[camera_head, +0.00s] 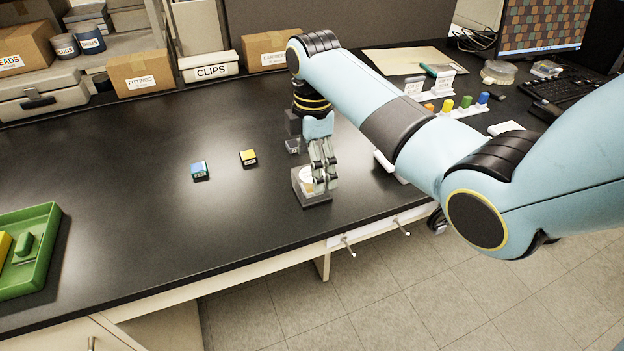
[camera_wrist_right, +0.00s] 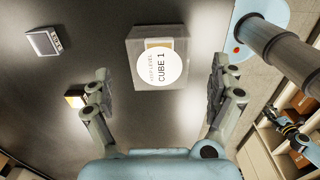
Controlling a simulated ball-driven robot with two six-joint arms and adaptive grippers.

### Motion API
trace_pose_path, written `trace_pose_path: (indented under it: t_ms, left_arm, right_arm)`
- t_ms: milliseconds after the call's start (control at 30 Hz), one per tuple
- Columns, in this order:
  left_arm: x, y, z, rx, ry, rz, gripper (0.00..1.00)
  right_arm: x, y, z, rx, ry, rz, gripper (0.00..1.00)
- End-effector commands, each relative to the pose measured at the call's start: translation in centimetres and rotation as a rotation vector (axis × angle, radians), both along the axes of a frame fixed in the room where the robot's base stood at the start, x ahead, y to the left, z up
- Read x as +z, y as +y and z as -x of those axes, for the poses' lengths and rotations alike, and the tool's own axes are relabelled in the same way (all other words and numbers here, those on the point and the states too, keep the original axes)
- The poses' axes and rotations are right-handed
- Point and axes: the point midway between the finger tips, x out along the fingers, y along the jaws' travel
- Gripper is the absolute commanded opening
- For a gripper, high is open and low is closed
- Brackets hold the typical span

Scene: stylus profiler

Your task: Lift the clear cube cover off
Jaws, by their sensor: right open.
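My right gripper (camera_head: 321,186) points down over a grey block (camera_head: 312,201) near the bench's front edge. In the right wrist view the fingers (camera_wrist_right: 160,95) are apart and empty, with the grey block (camera_wrist_right: 143,82) beyond them. A white disc (camera_wrist_right: 160,68) reading "CUBE 1" lies on the block. A small dark box (camera_head: 292,146) with a pale grey top stands behind it; it seems to be the framed box (camera_wrist_right: 45,42) in the wrist view.
A blue-topped box (camera_head: 199,170) and a yellow-topped box (camera_head: 248,157) stand left of the gripper. A green tray (camera_head: 45,262) is at far left. Labelled boxes, such as the white "CLIPS" box (camera_head: 209,68), line the back. The bench's left middle is clear.

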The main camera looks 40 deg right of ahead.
Motion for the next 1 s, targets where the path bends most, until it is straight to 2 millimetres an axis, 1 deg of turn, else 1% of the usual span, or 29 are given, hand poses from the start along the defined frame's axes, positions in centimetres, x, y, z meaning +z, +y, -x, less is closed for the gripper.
trace_pose_path:
  t_ms: [67, 200, 300, 400, 600, 1000]
  left_arm:
    - [0.3, 0.0, 0.0, 0.000, 0.000, 0.000, 0.40]
    - [1.0, 0.0, 0.0, 0.000, 0.001, 0.000, 0.40]
    - [0.8, 0.0, 0.1, 0.000, 0.001, 0.000, 0.40]
    - [0.8, 0.0, 0.1, 0.000, 0.001, 0.000, 0.40]
    - [0.8, 0.0, 0.1, 0.000, 0.002, 0.000, 0.40]
    - [0.8, 0.0, 0.1, 0.000, 0.002, 0.000, 0.40]
  right_arm:
    - [-0.8, 0.1, 0.1, -0.001, 0.004, -0.001, 0.92]
    - [-3.0, 0.2, 0.0, -0.001, 0.005, 0.000, 0.92]
    - [-4.4, 0.2, -0.1, -0.001, 0.002, 0.001, 0.92]
    - [-5.0, 0.2, -0.1, 0.000, 0.001, 0.001, 0.92]
    - [-5.1, 0.2, -0.1, 0.000, 0.000, 0.000, 0.92]
    - [-5.1, 0.2, -0.1, -0.001, 0.000, 0.001, 0.40]
